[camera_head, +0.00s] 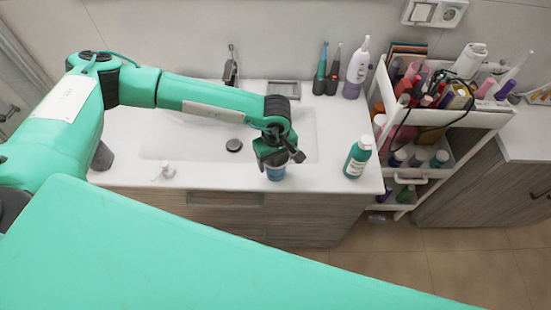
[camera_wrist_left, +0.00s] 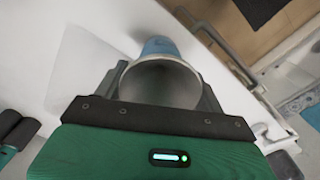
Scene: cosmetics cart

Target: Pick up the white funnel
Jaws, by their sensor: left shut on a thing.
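My right gripper is not in view.
A teal bottle (camera_head: 357,157) stands on the counter right of the cup. A white bottle (camera_head: 357,68) and electric toothbrushes (camera_head: 326,70) stand at the back. A white cart (camera_head: 455,118) full of cosmetics is at the right. The sink basin (camera_head: 200,145) is empty.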

